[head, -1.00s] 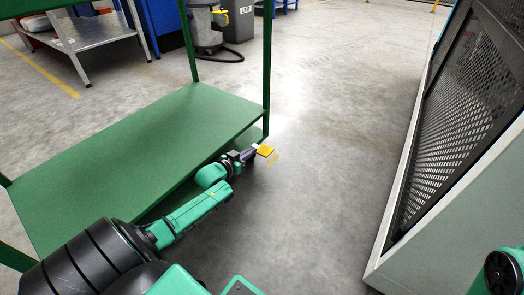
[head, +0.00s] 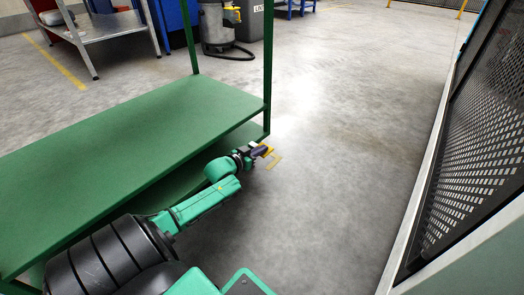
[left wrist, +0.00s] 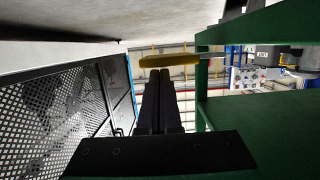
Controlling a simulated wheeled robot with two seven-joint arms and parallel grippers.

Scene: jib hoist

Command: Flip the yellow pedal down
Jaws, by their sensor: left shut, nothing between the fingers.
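The yellow pedal (head: 268,151) shows in the head view just past the green shelf's front corner post, low near the floor. In the left wrist view it is a thin yellow bar (left wrist: 170,60) seen nearly edge-on, right at the fingertips. My left gripper (head: 261,151) reaches along the shelf's edge, with its tips at the pedal. In the left wrist view its dark fingers (left wrist: 159,75) are together with nothing between them. I cannot tell whether they touch the pedal. The fingers hide part of it. My right gripper is not in view.
The green shelf unit (head: 130,125) stands close along my left arm. A perforated dark panel (head: 480,150) runs along the right. The grey floor (head: 350,130) between is clear.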

